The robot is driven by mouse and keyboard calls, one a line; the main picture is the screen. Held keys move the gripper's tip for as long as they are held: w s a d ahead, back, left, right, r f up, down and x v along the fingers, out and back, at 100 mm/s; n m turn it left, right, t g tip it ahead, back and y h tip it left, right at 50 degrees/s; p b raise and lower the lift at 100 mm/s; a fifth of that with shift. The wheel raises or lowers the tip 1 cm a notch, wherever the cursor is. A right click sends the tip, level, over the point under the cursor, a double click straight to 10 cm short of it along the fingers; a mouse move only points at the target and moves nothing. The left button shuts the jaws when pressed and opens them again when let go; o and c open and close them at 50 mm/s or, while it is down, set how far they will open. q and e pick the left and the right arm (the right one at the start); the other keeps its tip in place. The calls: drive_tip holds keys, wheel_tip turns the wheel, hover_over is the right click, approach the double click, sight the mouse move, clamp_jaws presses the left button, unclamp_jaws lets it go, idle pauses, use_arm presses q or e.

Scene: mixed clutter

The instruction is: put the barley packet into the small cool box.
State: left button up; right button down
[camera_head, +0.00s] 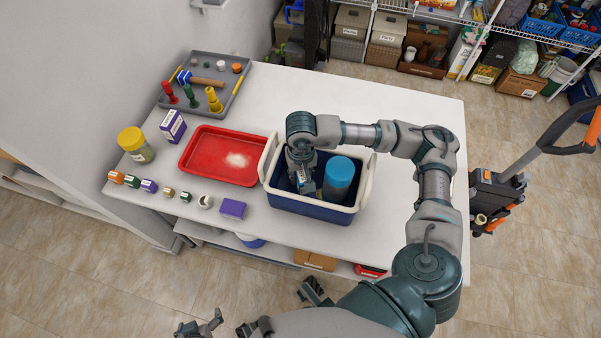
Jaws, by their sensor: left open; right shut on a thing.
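The small cool box (308,207) stands open on the white table, dark blue with a pale rim and handle. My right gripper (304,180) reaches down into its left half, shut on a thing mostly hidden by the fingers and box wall. I take this to be the barley packet; no label is readable. A blue-lidded cylinder (341,172) stands upright in the box, right of the gripper. My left gripper (226,325) is open and empty at the bottom edge, apart from the table and partly cut off.
A red tray (208,165) lies left of the cool box. A purple packet (173,126), yellow-lidded jar (135,143), purple box (232,209) and several small items stand farther left. A grey tray (224,65) is at the back. The table's right side is clear beneath my arm.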

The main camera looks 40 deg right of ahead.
drive_tip(key=shift+r, duration=0.15)
idle(0.6)
drive_tip(key=c, duration=0.7)
unclamp_jaws()
drive_tip(key=shift+r, duration=0.15)
drive_tip(key=shift+r+p, duration=0.5)
drive_tip(key=shift+r, duration=0.9)
